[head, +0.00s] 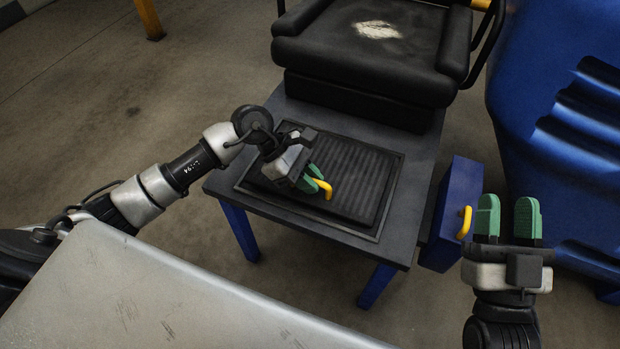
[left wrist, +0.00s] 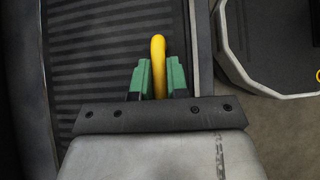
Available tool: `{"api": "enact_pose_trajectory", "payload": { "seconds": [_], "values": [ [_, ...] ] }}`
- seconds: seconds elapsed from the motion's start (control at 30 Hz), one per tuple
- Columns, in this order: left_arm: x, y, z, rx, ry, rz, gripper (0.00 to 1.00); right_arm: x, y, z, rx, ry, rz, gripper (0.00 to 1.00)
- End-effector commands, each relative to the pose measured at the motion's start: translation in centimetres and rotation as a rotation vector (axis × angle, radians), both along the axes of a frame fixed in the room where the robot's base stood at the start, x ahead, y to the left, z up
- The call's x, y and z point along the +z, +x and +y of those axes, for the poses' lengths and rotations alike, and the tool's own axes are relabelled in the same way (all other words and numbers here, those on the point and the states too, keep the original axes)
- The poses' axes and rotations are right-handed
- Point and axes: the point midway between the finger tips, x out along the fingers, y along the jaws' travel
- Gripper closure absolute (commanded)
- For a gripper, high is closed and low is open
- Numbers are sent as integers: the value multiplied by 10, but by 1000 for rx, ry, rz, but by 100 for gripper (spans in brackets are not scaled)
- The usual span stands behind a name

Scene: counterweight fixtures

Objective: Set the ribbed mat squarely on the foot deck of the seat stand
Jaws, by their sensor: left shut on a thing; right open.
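The ribbed mat (head: 345,165) is black and lies over the foot deck (head: 408,185) of the seat stand, inside a thin rectangular border. Its edges look roughly parallel to that border; I cannot tell whether it rests fully flat. My left gripper (head: 318,184) is over the mat, its green fingers shut on a yellow loop handle (left wrist: 158,65). The gripper and wrist hide part of the mat's left side. In the left wrist view the mat's ribs (left wrist: 105,45) show beside the handle. My right gripper (head: 508,215) is open and empty, right of the stand.
The black seat (head: 365,60) with a worn pale patch rises behind the deck. A blue box (head: 450,205) with a yellow handle (head: 464,222) stands between the deck and my right gripper. A large blue body (head: 560,70) fills the right. Bare floor (head: 90,90) lies left.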

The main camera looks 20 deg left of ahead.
Motion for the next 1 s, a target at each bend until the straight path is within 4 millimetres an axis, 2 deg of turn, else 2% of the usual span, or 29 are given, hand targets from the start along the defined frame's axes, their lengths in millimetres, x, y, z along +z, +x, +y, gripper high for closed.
{"api": "enact_pose_trajectory", "payload": {
  "seconds": [0.43, 1.0],
  "values": [
    [1, 0, 0, -1, -1, -3, 100, 0, 0, 0, 0, 1, -4, 57],
    [-1, 1, 0, -1, -1, -3, 100, 10, -7, 0, 4, 28, -99, 57]
  ]
}}
